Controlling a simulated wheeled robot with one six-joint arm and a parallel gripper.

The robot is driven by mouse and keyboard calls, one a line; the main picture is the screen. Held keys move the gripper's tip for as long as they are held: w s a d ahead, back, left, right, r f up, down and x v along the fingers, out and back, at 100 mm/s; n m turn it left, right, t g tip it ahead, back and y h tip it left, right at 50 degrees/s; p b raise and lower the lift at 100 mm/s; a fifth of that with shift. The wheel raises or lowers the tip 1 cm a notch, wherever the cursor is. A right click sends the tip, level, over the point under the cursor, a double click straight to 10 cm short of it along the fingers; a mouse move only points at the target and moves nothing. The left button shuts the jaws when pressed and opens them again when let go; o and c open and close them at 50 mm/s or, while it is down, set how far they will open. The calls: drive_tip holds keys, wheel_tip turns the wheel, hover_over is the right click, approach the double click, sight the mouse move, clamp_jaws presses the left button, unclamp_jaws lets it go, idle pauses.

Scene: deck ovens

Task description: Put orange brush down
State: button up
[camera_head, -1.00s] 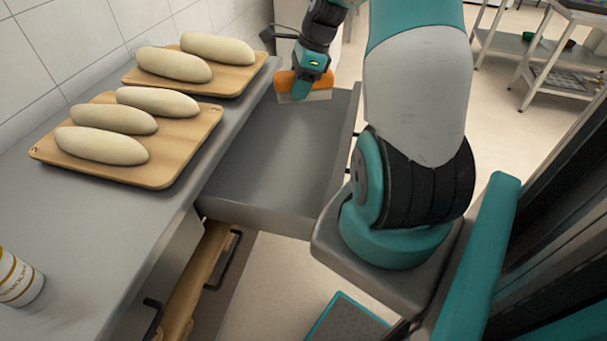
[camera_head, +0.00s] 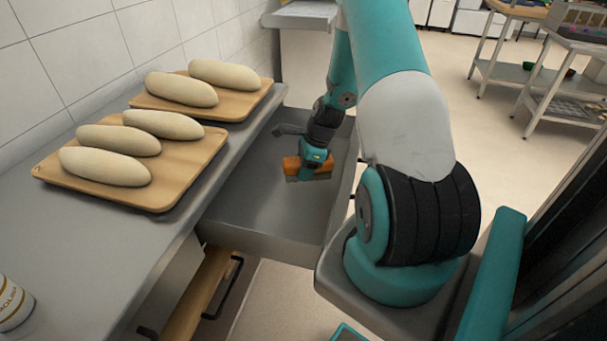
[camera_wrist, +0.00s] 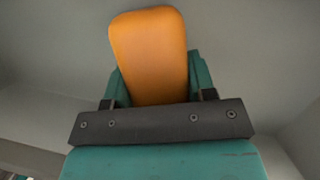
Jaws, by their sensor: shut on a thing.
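The orange brush (camera_head: 294,166) is in my gripper (camera_head: 312,165), inside the open grey drawer (camera_head: 262,236). Its pale bristles face down, low over the drawer floor; I cannot tell whether they touch it. In the wrist view the brush's orange handle (camera_wrist: 150,50) sticks out between the two teal fingers of my gripper (camera_wrist: 155,85), which are shut on it. The grey drawer surface (camera_wrist: 50,50) shows behind it. The bristles are hidden in the wrist view.
Left of the drawer, a grey counter (camera_head: 60,225) bears two wooden boards (camera_head: 160,200) (camera_head: 240,112) with several pale loaves. A white bottle (camera_head: 12,303) stands at the near left. A lower wooden drawer (camera_head: 197,295) is below. The rest of the drawer floor is clear.

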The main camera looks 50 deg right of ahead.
drive_tip(key=shift+f, duration=1.2)
drive_tip(key=shift+f, duration=0.15)
drive_tip(key=o, duration=1.2)
